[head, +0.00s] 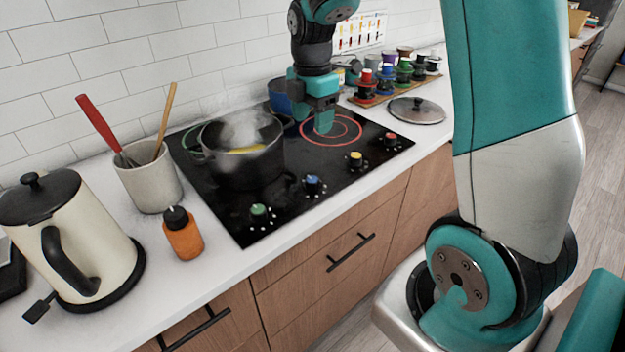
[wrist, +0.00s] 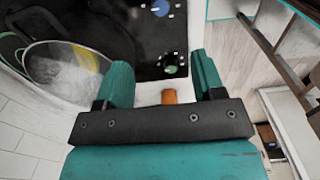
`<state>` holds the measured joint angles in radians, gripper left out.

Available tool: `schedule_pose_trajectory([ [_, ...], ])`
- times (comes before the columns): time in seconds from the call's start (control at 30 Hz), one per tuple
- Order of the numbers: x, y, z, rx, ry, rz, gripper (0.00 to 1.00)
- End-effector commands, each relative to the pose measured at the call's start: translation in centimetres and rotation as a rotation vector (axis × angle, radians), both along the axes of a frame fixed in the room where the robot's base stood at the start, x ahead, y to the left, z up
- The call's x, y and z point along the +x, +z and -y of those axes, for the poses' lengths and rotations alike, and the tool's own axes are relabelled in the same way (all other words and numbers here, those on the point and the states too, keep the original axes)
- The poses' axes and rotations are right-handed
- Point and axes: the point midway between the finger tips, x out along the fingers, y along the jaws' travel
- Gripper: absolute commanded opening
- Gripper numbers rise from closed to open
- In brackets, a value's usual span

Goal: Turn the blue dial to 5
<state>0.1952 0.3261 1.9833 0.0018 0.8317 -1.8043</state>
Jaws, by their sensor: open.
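The blue dial (head: 313,182) is on the front strip of the black cooktop, between the green dial (head: 258,211) and the yellow dial (head: 355,158). In the wrist view the blue dial (wrist: 160,6) is at the top edge, partly cut off. White marks surround it, but its setting is too small to read. My gripper (head: 312,120) is open and empty, above the back right of the cooktop and apart from the dial. In the wrist view the green dial (wrist: 171,68) shows between my open fingers (wrist: 163,77).
A steaming pot (head: 215,168) with yellow contents stands left of my gripper. A red-ringed burner (head: 352,133) and red dial (head: 391,139) are to the right. An orange bottle (head: 184,240) and cream kettle (head: 95,250) stand left of the cooktop. A lid (head: 416,110) lies at right.

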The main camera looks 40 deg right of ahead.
Motion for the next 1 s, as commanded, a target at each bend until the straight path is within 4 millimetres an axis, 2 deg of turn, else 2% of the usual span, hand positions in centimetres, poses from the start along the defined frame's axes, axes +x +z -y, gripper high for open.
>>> schedule_pose_trajectory([
  [0.6,-0.2,-13.1,-0.1,0.003,-0.003,-0.006,0.62],
  [0.8,-0.2,-15.5,-0.1,0.002,-0.003,-0.002,0.62],
  [1.0,-0.1,-16.2,-0.1,0.001,-0.003,0.0,0.62],
])
